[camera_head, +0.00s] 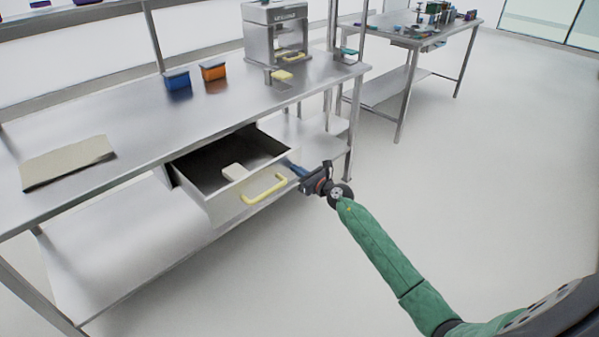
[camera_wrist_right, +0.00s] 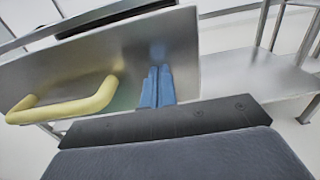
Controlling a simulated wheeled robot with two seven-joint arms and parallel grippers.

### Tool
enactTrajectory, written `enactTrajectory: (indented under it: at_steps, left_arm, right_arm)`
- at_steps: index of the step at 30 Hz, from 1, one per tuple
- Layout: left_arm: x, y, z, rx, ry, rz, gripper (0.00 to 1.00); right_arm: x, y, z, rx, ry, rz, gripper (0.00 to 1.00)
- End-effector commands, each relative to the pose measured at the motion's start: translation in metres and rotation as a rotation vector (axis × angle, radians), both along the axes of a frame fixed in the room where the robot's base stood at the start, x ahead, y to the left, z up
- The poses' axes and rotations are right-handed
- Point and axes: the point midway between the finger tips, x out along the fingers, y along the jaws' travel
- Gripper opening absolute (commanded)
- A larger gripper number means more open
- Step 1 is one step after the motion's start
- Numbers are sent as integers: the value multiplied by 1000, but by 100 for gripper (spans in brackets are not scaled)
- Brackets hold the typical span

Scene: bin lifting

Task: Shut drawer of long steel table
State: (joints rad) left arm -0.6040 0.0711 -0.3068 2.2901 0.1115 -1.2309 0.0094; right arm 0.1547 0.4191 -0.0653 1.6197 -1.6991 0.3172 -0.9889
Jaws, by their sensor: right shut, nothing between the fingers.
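The long steel table (camera_head: 130,110) stands at the left of the head view. Its drawer (camera_head: 258,188) is pulled out below the top, with a yellow handle (camera_head: 264,190) on its front. A small pale block lies inside the drawer. My right gripper (camera_head: 294,168) is at the right end of the drawer front. In the right wrist view its blue fingertips (camera_wrist_right: 157,86) are together and empty, in front of the drawer face (camera_wrist_right: 140,62), right of the yellow handle (camera_wrist_right: 70,103). Whether they touch the face I cannot tell. My left gripper does not show.
A blue bin (camera_head: 177,81), an orange bin (camera_head: 213,71), a steel machine (camera_head: 275,30) and a beige cloth (camera_head: 67,162) are on the table. A lower shelf (camera_head: 120,245) runs beneath. A second table (camera_head: 425,28) stands behind at the right. The floor at the right is clear.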

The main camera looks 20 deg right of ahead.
Motion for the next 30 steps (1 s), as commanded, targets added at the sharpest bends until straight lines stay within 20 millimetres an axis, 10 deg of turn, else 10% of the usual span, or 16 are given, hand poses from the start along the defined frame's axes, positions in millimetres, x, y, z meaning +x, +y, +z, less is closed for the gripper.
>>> enactTrajectory:
  at_steps: [11, 19, 30]
  left_arm:
    - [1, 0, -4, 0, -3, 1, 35]
    - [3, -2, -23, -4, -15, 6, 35]
    - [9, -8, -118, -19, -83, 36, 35]
  right_arm:
    - [11, 4, 0, 0, 0, 0, 0]
    - [58, 20, 0, -1, -1, 0, 0]
    - [141, 51, -2, 1, -2, 0, 0]
